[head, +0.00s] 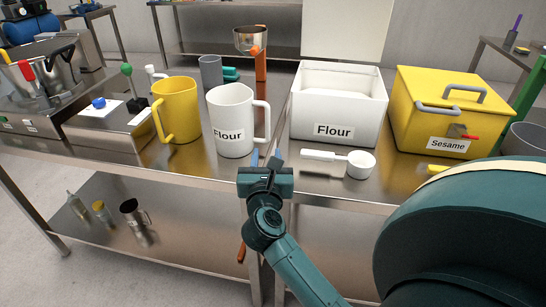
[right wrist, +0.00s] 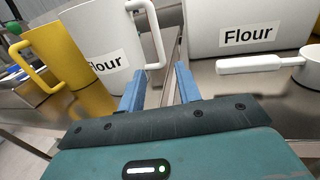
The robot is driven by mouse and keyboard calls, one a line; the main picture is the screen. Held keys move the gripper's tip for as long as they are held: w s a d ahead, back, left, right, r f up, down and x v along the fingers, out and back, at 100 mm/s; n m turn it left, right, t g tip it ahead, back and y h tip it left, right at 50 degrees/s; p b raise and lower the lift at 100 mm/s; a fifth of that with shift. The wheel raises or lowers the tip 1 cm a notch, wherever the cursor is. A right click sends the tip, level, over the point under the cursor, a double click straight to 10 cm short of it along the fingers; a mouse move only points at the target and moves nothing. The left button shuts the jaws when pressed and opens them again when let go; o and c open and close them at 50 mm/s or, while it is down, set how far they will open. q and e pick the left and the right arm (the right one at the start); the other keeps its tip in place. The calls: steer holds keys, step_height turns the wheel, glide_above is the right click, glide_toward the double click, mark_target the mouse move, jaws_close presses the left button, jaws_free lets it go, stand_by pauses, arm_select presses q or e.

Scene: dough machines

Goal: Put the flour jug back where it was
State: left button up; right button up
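The white flour jug (head: 233,120), labelled "Flour", stands upright on the steel table with its handle facing right. In the right wrist view the jug (right wrist: 100,45) is ahead and to the left, with its handle (right wrist: 150,30) beyond the fingertips. My right gripper (head: 265,160) is at the table's front edge, just in front of and right of the jug. Its two blue fingers are apart with nothing between them in the right wrist view (right wrist: 158,82). My left gripper is not in view.
A yellow jug (head: 177,110) stands close left of the flour jug. Right of it are a white flour bin (head: 336,130), a white scoop (head: 360,164) and a yellow sesame bin (head: 440,115). A grey cup (head: 210,70) stands behind. The lower shelf (head: 180,250) holds several small containers.

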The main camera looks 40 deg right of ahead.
steer(key=shift+s+a, duration=0.35)
steer(key=shift+s, duration=0.05)
steer(key=s+a+f+n+t+y, duration=0.1)
steer(key=s+a+n+t+y, duration=0.2)
steer(key=a+n+y, duration=0.75)
steer(key=s+a+f+n+t+y, duration=0.1)
steer(key=s+a+n+t+y, duration=0.2)
steer(key=n, duration=1.5)
steer(key=s+a+f+n+g+y, duration=0.1)
steer(key=s+a+f+n+g, duration=0.2)
steer(key=f+n, duration=0.4)
steer(key=s+a+f+n+g+y, duration=0.1)
steer(key=s+a+f+n+g, duration=0.2)
steer(key=n, duration=0.7)
steer(key=s+f+g, duration=0.2)
steer(key=s+f, duration=0.2)
steer(key=shift+s+a+f+n+g, duration=0.2)
steer(key=shift+s+f+n+g, duration=0.1)
steer(key=shift+n, duration=0.05)
steer(key=shift+y, duration=0.25)
